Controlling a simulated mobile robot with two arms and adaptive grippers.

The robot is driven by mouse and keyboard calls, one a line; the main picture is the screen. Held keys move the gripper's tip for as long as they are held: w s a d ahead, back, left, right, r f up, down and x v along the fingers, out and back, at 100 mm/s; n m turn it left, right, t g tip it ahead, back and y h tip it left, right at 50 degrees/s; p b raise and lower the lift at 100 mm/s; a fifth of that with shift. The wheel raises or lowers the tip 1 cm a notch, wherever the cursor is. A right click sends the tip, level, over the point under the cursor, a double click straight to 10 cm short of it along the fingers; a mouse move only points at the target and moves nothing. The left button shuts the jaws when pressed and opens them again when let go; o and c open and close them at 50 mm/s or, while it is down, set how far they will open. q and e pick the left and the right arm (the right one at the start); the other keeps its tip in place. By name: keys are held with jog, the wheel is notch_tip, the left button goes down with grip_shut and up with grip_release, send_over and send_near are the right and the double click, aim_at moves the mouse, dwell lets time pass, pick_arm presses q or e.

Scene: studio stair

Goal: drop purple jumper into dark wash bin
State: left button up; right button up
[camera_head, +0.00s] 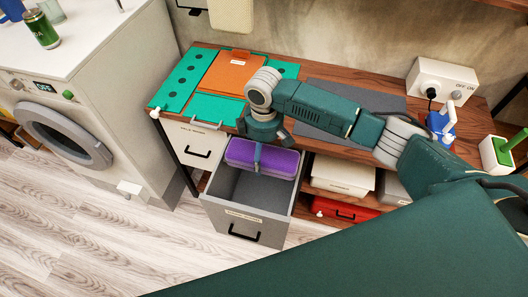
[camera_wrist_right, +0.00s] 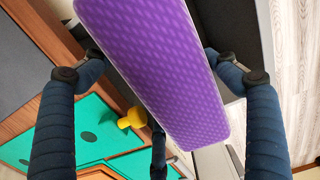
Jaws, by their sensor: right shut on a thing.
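The purple jumper (camera_head: 282,163) is a neat folded block held at the back part of the open grey bin (camera_head: 229,223). In the right wrist view the jumper (camera_wrist_right: 160,65) runs between the blue fingers. My right gripper (camera_head: 259,150) reaches down from above and is shut on the jumper. The grey bin is pulled out like a drawer, with a black handle and a label too small to read. Its visible floor is bare. I cannot tell whether the jumper touches the bin. My left gripper is not in view.
A white drawer (camera_head: 188,151) stands left of the bin. A washing machine (camera_head: 120,110) is further left. The wooden bench (camera_head: 328,75) with green and orange boards (camera_head: 226,73) is behind. A white box (camera_head: 341,177) and red case (camera_head: 340,207) sit to the right.

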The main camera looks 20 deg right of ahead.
aim_at(264, 149)
jog(key=shift+r, duration=0.1)
jog(key=o, duration=1.2)
jog(key=shift+o, duration=0.4)
jog(key=shift+s, duration=0.1)
notch_tip(264, 149, up, 12)
